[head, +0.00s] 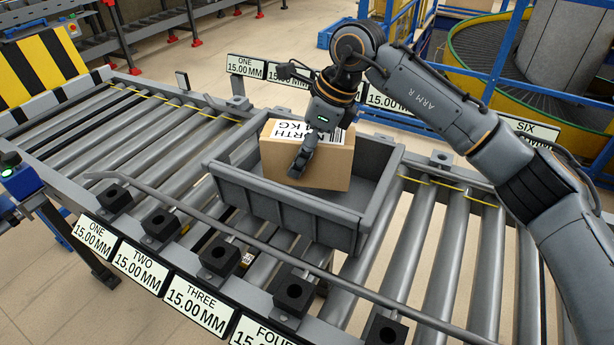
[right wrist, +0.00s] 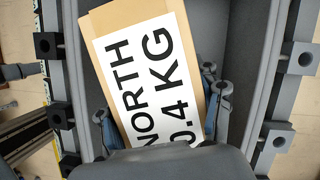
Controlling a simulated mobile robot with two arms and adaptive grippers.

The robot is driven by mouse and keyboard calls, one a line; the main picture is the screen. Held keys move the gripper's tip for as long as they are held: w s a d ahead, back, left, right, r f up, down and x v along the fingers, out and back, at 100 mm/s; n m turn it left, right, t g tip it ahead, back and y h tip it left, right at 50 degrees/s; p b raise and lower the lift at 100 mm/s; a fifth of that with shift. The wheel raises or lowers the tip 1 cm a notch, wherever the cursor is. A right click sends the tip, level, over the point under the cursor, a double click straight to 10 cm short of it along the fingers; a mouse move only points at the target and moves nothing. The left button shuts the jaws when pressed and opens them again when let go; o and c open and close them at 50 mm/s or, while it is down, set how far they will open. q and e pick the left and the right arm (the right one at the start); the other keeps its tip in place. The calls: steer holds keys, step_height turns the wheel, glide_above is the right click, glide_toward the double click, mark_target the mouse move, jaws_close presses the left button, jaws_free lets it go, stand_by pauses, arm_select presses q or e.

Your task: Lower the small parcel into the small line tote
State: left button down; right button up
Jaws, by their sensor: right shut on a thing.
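The small parcel (head: 330,165) is a brown cardboard box with a white label reading NORTH and 0.4 KG in the right wrist view (right wrist: 91,55). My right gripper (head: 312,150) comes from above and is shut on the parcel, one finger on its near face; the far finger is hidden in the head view. Both fingers flank the box in the right wrist view (right wrist: 160,112). The grey small line tote (head: 290,207) stands on the conveyor rollers. The parcel is within the tote's outline, towards its back left, turned slightly against the walls. I cannot tell if it touches the floor.
Grey rollers (head: 425,250) run on both sides of the tote. A curved guide rail (head: 250,240) on black blocks runs along the near side, above numbered 15.00 MM signs (head: 197,303). More signs (head: 245,67) line the far side. The tote's right part is empty.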

steer(key=shift+w+a+f, duration=0.15)
steer(key=shift+a+f, duration=0.05)
steer(key=shift+a, duration=0.15)
steer(key=shift+d+r, duration=0.15)
steer(key=o, duration=1.6)
steer(key=shift+r, duration=0.1)
steer(key=v, duration=0.8)
steer(key=shift+p, duration=0.3)
